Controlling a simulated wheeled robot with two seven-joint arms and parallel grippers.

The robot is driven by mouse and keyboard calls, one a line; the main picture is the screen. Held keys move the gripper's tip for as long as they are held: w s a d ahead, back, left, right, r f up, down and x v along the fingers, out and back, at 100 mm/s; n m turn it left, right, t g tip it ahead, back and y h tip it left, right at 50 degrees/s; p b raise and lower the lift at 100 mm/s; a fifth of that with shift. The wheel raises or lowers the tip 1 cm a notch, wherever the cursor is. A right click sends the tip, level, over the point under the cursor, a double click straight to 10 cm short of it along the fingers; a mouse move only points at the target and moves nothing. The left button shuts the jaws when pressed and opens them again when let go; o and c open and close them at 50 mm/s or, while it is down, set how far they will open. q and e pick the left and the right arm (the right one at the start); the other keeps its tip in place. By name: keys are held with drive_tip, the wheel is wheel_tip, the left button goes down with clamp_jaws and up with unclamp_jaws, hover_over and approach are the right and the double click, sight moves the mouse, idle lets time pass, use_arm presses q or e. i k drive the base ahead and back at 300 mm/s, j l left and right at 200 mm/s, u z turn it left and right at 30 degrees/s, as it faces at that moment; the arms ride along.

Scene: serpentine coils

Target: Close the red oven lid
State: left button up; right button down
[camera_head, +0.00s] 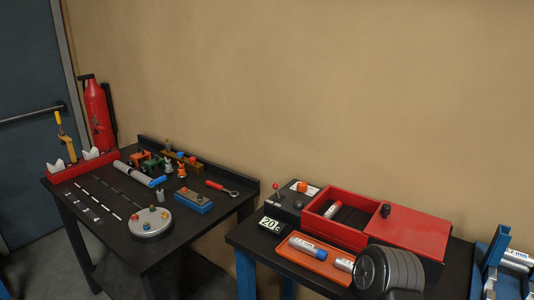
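The red oven (352,236) stands on the right-hand black table. Its left part is an open red box with a pale cylinder (333,209) lying inside. The red lid (418,236) is a flat panel to the right of the opening, with a black knob (386,210) near its left edge. The lid leaves the box uncovered. A dark ribbed round part, which I cannot identify for sure, covers some of the oven's front right. No gripper fingers show, so neither gripper is in view.
An orange tray (287,252) with silver cylinders lies before the oven. A display reading 20 (271,225) and a control box with a red-tipped lever (276,187) stand left of it. A blue rack (497,248) is at the right. A second table (110,229) holds tools.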

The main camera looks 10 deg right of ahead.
sight(426, 235)
drive_tip(key=z, duration=1.45)
